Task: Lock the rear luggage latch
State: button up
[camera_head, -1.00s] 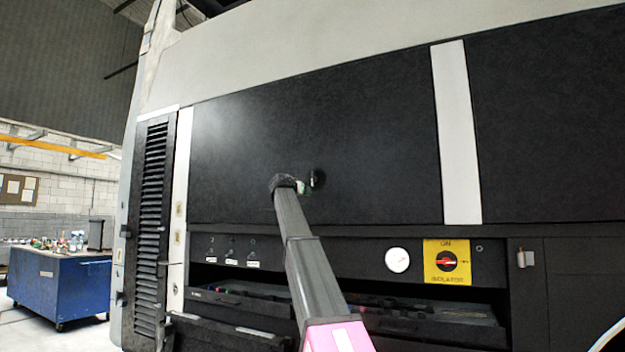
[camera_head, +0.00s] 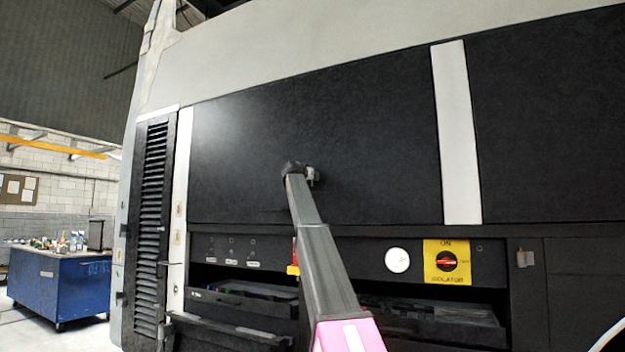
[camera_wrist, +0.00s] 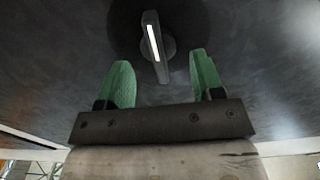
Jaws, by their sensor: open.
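The luggage latch handle (camera_wrist: 154,45) is a slim dark bar with a bright strip, on a round base on the black luggage door (camera_head: 380,140). In the wrist view it stands nearly upright, tilted a little, its lower end just ahead of the gap between my fingers. My gripper (camera_wrist: 163,82) has two green fingertips, open and empty, one on each side of the handle's line. I cannot tell whether either finger touches it. In the head view my gripper (camera_head: 312,176) is at the door, and my arm hides most of the latch.
Below the door are a white gauge (camera_head: 397,260), a yellow isolator panel (camera_head: 447,262) with a red switch, and open dark drawers (camera_head: 245,305). A louvred black panel (camera_head: 152,225) is at the left. A blue workbench (camera_head: 62,285) stands further off.

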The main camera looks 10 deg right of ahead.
jog(key=shift+x, duration=1.1)
jog(key=c, duration=0.8)
jog(key=shift+c, duration=0.2)
